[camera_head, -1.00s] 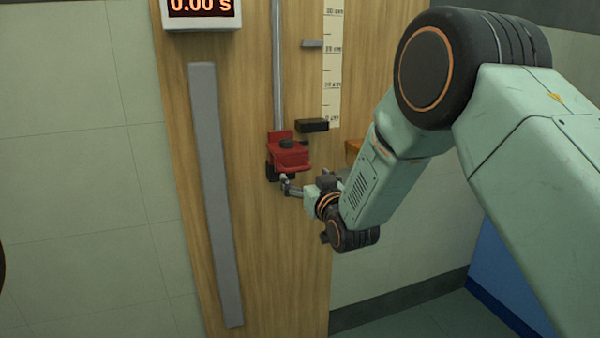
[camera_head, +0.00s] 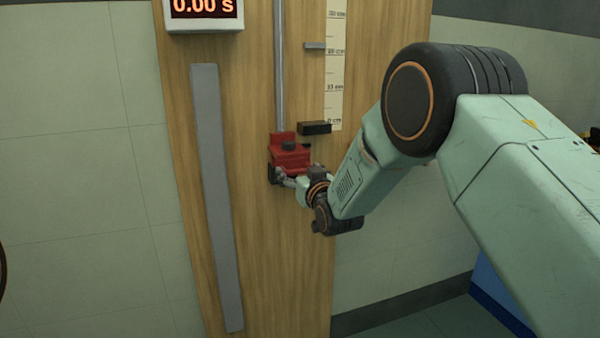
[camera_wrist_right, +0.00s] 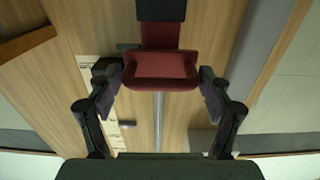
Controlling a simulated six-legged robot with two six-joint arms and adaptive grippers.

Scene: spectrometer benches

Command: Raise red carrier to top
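The red carrier (camera_head: 290,155) sits low on the vertical metal rail (camera_head: 279,70), near the 0 cm end of the scale, with a small dark knob on top. My right gripper (camera_head: 280,177) is at its lower front, partly hidden there. In the right wrist view the gripper (camera_wrist_right: 160,90) is open, with one finger on each side of the red carrier (camera_wrist_right: 160,66). Narrow gaps seem to show at both sides; I cannot tell whether a finger touches. My left gripper is not in view.
A wooden board (camera_head: 255,260) carries the rail, a white scale (camera_head: 335,70), a black block (camera_head: 314,128) and a small grey bracket (camera_head: 314,46) above it. A timer (camera_head: 203,12) reads 0.00 s. A grey strip (camera_head: 215,200) runs down the left.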

